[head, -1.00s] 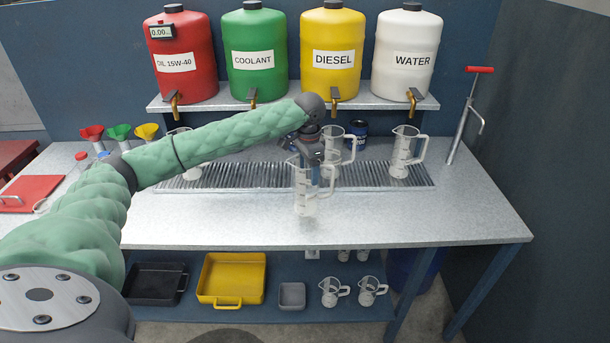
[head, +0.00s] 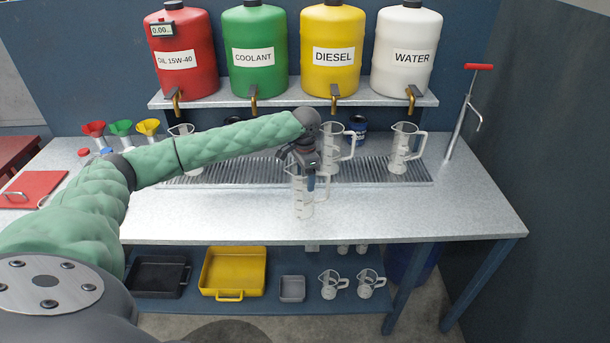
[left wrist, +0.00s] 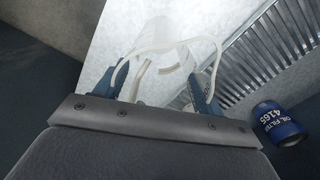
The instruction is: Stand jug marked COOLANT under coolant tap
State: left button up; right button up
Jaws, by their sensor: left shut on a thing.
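My left gripper (head: 308,170) is shut on a clear jug (head: 302,196) at its handle side, in front of the drip grating. In the left wrist view the jug's pale rim and handle (left wrist: 145,75) show between the blue fingers (left wrist: 160,85). The jug looks upright; I cannot tell whether it touches the bench. No COOLANT mark is readable on it. The green COOLANT tank (head: 253,60) stands on the shelf, with its brass coolant tap (head: 253,98) to the left of and behind the held jug. My right gripper is not in view.
Other clear jugs stand on the grating (head: 240,171), under the oil tap (head: 183,150), the diesel tap (head: 331,150) and the water tap (head: 404,148). Oil filters (head: 358,127) stand behind. A pump with a red handle (head: 478,66) is at right. The front bench (head: 400,210) is clear.

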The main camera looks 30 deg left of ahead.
pick_arm(q)
jog(key=o, duration=1.3)
